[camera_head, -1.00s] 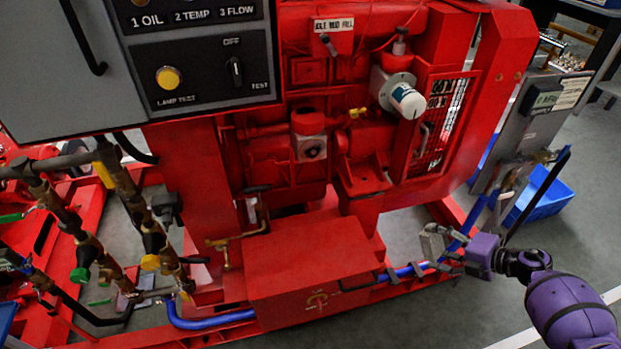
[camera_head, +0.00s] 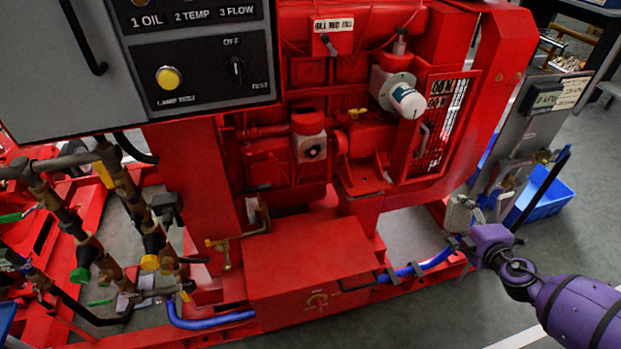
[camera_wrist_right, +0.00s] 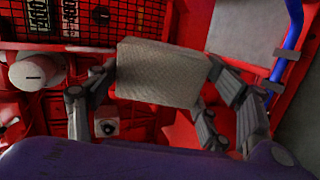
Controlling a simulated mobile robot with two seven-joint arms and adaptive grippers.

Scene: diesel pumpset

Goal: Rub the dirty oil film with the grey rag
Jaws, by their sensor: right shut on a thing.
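My right gripper (camera_head: 462,232) is at the lower right of the head view, beside the right end of the red base frame. It is shut on a pale grey block-shaped rag (camera_head: 459,212). In the right wrist view the rag (camera_wrist_right: 165,73) sits between the fingers, with red machinery behind it. A small yellowish mark (camera_head: 317,300) shows on the front of the red box, well left of the gripper; I cannot tell whether it is the oil film. No other film stands out clearly. My left gripper is not in view.
The red box (camera_head: 310,260) juts out below the engine. A blue hose (camera_head: 415,268) runs along the base frame near my right gripper. A grey panel stand (camera_head: 525,125) and a blue bin (camera_head: 545,200) stand at the right. The floor at lower right is open.

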